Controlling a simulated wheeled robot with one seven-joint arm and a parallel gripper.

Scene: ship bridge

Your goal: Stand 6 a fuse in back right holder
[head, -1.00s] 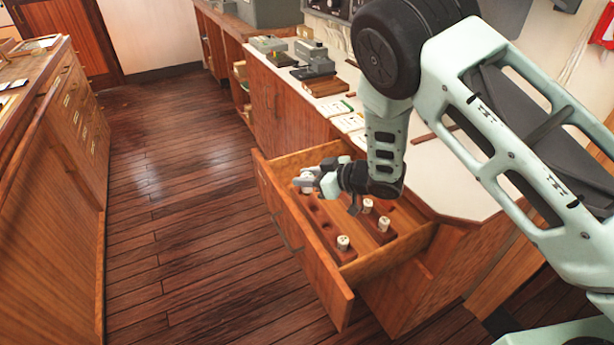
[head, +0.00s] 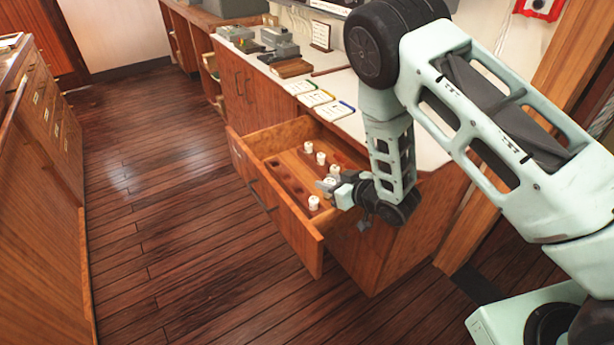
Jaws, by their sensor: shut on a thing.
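An open wooden drawer (head: 282,205) holds two brown holder blocks side by side. The left block (head: 287,178) has a row of dark empty holes and one white-topped fuse (head: 313,203) standing at its near end. In the right part of the drawer, three white-topped fuses stand in a row: a far one (head: 308,147), a middle one (head: 321,158) and a near one (head: 334,169). My gripper (head: 328,187) is low over the drawer's near right part, shut on another white fuse (head: 329,181). The fuse's lower end and whatever lies beneath it are hidden.
The white countertop (head: 350,122) lies behind the drawer, with several coloured-edge cards (head: 316,98) and grey instruments (head: 280,42). The drawer's front panel (head: 268,200) and near side wall bound the space around my gripper. The wooden floor (head: 160,215) at the left is clear.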

